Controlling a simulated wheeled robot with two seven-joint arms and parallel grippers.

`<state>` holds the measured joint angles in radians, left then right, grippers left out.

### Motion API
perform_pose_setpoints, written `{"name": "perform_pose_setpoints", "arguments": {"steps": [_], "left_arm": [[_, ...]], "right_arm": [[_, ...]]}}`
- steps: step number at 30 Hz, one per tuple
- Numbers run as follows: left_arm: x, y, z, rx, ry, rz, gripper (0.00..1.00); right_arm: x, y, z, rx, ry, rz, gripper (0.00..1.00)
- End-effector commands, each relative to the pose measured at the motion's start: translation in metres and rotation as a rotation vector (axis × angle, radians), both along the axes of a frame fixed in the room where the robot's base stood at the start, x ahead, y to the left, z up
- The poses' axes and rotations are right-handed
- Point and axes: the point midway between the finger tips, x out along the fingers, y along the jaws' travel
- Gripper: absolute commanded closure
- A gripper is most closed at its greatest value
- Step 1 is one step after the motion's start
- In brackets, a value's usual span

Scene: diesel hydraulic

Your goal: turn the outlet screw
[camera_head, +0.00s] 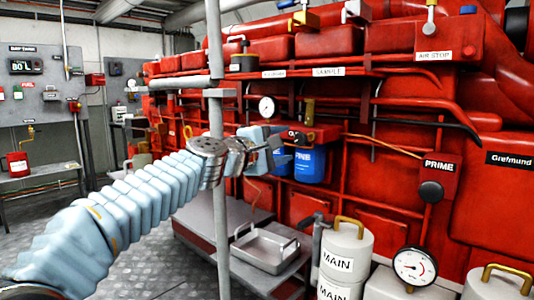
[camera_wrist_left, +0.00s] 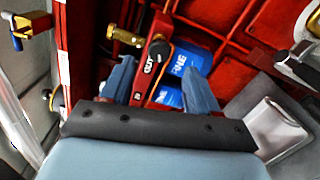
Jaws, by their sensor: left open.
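The outlet screw seems to be the dark round knob (camera_wrist_left: 158,49) on a red block marked OUT in the left wrist view. A brass fitting (camera_wrist_left: 124,36) sticks out beside that block. In the head view the OUT label (camera_head: 296,137) is partly visible above the blue FINE filter (camera_head: 310,165); I cannot make out the knob there. My left gripper (camera_head: 279,150) is open and empty just left of the label. In the left wrist view its fingers (camera_wrist_left: 161,86) stand apart, with the red block between and beyond them. Contact is not visible. My right gripper is out of view.
A grey upright pole (camera_head: 217,120) stands close to my left arm. A grey tray (camera_head: 264,248) sits on a low bench below. White MAIN canisters (camera_head: 342,258) and a gauge (camera_head: 414,266) stand at the lower right. Red pipework fills the back.

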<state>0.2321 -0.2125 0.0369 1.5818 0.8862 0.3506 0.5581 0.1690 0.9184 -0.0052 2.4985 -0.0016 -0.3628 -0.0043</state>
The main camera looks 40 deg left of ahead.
Motion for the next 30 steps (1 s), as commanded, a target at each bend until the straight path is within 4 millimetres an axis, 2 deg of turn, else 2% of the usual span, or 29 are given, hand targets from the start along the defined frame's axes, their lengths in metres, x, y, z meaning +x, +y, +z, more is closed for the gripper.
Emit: {"name": "perform_pose_setpoints", "arguments": {"steps": [3, 9, 13, 30], "left_arm": [[-0.027, 0.002, 0.0, 0.0, -0.002, 0.001, 0.4], [-0.052, 0.004, 0.0, -0.001, 0.0, -0.001, 0.4], [-0.057, 0.004, 0.0, -0.001, 0.001, -0.002, 0.4], [-0.056, 0.004, 0.0, -0.001, 0.001, -0.001, 0.4]], "right_arm": [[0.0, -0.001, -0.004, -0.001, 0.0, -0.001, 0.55], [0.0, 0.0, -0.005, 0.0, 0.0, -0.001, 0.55], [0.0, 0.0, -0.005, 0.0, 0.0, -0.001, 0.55], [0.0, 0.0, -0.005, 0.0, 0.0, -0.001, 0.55]]}}
